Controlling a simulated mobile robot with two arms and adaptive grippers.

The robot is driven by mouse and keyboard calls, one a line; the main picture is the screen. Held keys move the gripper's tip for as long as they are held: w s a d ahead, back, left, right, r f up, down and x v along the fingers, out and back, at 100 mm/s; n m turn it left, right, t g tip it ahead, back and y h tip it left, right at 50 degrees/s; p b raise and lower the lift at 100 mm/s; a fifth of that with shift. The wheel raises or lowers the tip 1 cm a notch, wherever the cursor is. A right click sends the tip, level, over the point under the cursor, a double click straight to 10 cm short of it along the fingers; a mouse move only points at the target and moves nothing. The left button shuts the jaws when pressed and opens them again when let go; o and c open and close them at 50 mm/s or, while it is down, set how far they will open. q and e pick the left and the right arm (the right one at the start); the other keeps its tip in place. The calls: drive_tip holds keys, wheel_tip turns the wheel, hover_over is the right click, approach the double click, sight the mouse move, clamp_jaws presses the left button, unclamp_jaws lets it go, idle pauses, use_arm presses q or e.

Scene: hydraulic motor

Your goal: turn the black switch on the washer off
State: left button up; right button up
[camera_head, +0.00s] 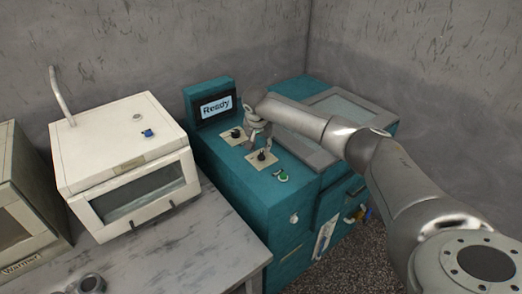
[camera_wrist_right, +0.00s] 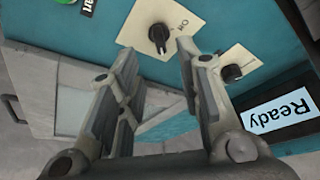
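The teal washer (camera_head: 232,172) has a lit screen reading "Ready" (camera_head: 216,106). Two black switches sit on cream plates on its top: a front one (camera_head: 262,156) and a back one (camera_head: 236,133). My right gripper (camera_head: 259,143) is over the panel, just above the front switch. In the right wrist view my right gripper (camera_wrist_right: 156,52) is open with nothing between its fingers. The front switch (camera_wrist_right: 158,36) shows just beyond the gap between the fingertips, with a partly legible label beside it. The back switch (camera_wrist_right: 232,73) is beside the right-hand finger. My left gripper is not in view.
A green button (camera_head: 282,176) is in front of the switches. A grey-framed lid (camera_head: 350,112) lies to the right. A white box appliance (camera_head: 122,150) stands on a grey table (camera_head: 180,250) to the left. Concrete walls close off the back.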

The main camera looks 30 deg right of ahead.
sight(261, 153)
drive_tip(key=shift+x, duration=3.55)
clamp_jaws()
